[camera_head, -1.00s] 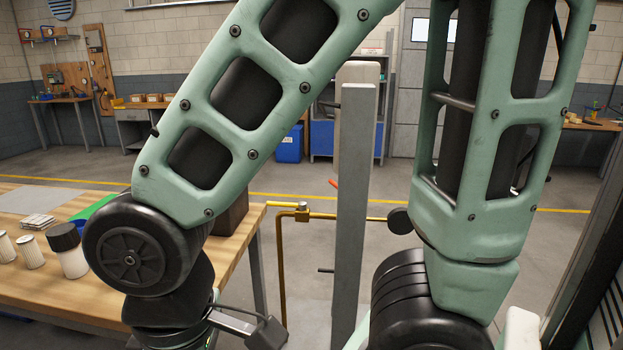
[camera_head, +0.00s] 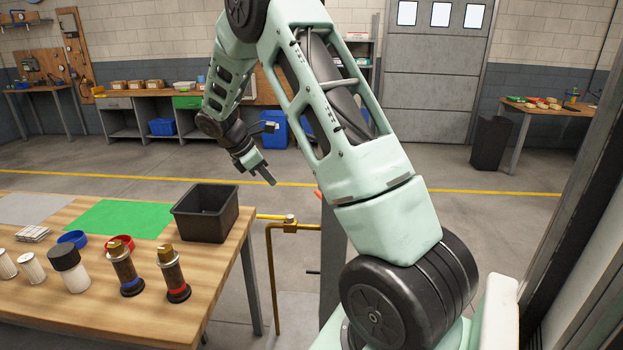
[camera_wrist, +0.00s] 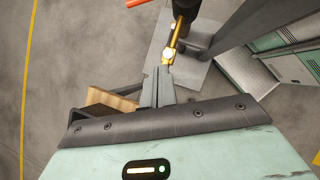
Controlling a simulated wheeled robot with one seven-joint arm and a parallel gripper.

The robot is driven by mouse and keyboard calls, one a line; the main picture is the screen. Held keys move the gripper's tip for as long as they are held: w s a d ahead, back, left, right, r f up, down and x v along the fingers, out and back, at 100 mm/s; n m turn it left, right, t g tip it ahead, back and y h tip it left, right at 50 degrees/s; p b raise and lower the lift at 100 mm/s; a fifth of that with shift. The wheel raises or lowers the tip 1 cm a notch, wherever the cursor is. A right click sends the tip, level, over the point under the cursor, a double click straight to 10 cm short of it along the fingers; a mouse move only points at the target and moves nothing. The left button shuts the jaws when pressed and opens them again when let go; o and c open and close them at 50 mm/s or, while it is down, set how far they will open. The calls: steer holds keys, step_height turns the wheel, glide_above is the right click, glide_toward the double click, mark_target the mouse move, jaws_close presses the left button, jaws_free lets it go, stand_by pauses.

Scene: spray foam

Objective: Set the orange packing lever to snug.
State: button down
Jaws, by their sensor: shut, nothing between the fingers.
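The orange packing lever (camera_head: 317,193) shows only as a small orange tip beside the grey post (camera_head: 332,255), mostly hidden behind my arm. In the wrist view an orange bar (camera_wrist: 136,3), likely the same lever, is cut by the top edge. My gripper (camera_head: 271,180) is shut and empty, pointing down to the right, left of the orange tip in the picture and apart from it. In the wrist view its closed fingers (camera_wrist: 160,73) point up the picture toward a brass fitting (camera_wrist: 169,54). The lever's setting marks cannot be seen.
A brass pipe (camera_head: 272,270) with a valve fitting (camera_head: 290,223) runs beside the post. Open floor lies behind.

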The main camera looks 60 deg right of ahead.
steer(key=shift+g+h, duration=0.3)
steer(key=shift+g, duration=0.1)
steer(key=d, duration=0.4)
steer(key=shift+s+d+r, duration=0.2)
steer(key=shift+s+r, duration=0.05)
steer(key=shift+s, duration=0.15)
steer(key=p, duration=0.3)
glide_toward(319, 197)
step_height(319, 197, down, 4)
steer(key=shift+s+d+f+p, duration=0.4)
steer(key=shift+s+d+p, duration=0.05)
steer(key=shift+d, duration=0.25)
steer(key=shift+s+d+f+p, duration=0.4)
steer(key=shift+s+d+p, duration=0.1)
steer(key=shift+d, duration=0.2)
steer(key=shift+d, duration=0.1)
steer(key=shift+s+d, duration=0.1)
steer(key=shift+d, duration=0.1)
